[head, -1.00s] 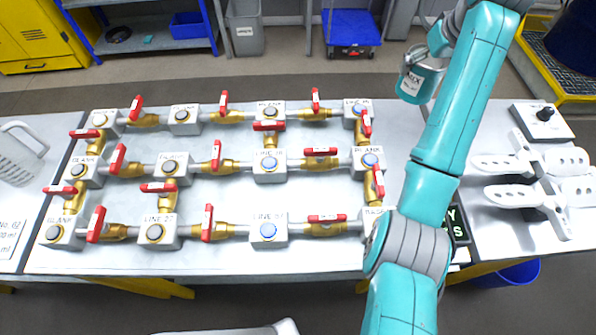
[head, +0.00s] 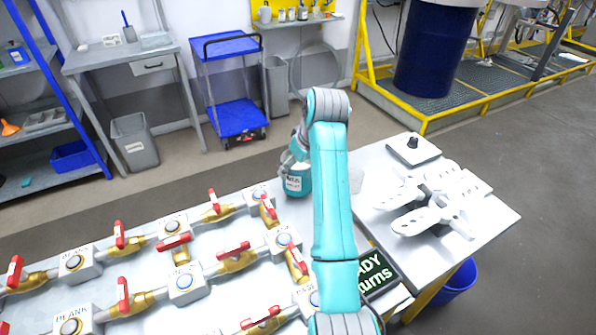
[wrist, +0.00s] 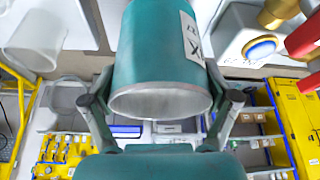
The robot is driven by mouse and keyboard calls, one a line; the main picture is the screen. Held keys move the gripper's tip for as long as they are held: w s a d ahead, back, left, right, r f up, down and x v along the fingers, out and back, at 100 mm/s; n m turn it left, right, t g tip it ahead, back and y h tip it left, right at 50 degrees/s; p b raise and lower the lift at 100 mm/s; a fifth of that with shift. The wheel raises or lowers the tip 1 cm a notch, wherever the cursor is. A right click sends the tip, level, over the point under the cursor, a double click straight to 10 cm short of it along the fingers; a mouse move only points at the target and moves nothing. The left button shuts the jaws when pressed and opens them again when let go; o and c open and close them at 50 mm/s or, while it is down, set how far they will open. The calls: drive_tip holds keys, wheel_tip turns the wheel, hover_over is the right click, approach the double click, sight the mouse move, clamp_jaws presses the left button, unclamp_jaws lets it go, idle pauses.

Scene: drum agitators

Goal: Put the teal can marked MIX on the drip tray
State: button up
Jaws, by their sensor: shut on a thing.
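The teal can with a white MIX label (head: 297,184) is beyond the upper right end of the pipe rig in the head view, partly behind my arm. My gripper (head: 299,150) is at its top and shut on it. In the wrist view the can (wrist: 160,55) fills the upper middle, between my gripper's two fingers (wrist: 163,103); its pale round end faces the camera. Whether the can touches the table is unclear. I cannot surely pick out the drip tray.
The pipe rig with red-handled valves (head: 233,253) covers the table's left part. Grey paddle-shaped pieces (head: 437,205) and a black-knobbed box (head: 413,149) are at right. A blue drum (head: 435,50) stands on a yellow-edged grated platform (head: 480,85) behind. A blue trolley (head: 232,85) stands at the back.

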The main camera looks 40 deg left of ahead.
drive_tip(key=shift+f, duration=1)
drive_tip(key=shift+f, duration=0.1)
drive_tip(key=o, duration=1.1)
drive_tip(key=shift+f, duration=0.1)
drive_tip(key=shift+o, duration=0.5)
